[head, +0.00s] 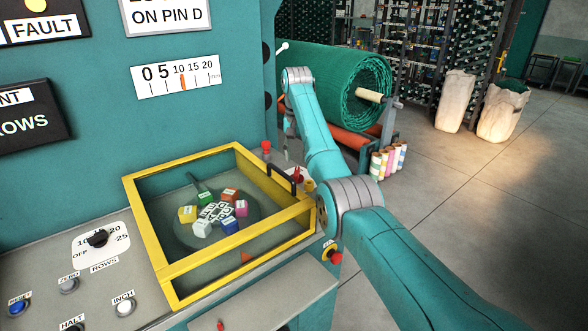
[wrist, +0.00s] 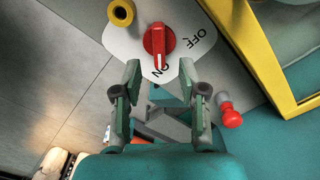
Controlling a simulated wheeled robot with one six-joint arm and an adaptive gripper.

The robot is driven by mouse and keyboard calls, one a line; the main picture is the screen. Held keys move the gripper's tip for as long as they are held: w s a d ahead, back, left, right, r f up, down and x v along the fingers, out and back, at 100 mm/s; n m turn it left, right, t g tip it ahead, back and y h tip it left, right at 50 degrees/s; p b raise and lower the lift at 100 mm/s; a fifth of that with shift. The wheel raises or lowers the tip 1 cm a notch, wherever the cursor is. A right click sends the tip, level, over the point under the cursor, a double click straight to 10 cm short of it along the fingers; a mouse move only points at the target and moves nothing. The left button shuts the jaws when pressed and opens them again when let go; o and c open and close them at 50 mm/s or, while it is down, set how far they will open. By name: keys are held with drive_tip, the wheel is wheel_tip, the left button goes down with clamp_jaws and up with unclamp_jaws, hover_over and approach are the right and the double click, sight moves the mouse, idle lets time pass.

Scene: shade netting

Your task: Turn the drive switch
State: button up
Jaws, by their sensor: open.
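The drive switch (wrist: 158,42) is a red knob on a white plate marked OFF and ON. In the wrist view its white pointer line is toward the ON mark, and OFF is to the upper right. It also shows small and red in the head view (head: 298,175), right of the yellow-framed box. My gripper (wrist: 160,70) is open and empty. Its two fingertips are either side of the ON mark, just below the knob in the wrist view. I see no contact with the knob. In the head view the fingers are hard to make out.
A red-topped button (wrist: 230,115) is to the right of my gripper in the wrist view. A yellow ring (wrist: 122,12) is beside the plate. The yellow frame (head: 150,225) of the box with coloured blocks is close by. A green net roll (head: 320,85) stands behind my arm.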

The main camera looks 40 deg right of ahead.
sight(296, 170)
drive_tip(key=shift+f, duration=2.9)
clamp_jaws()
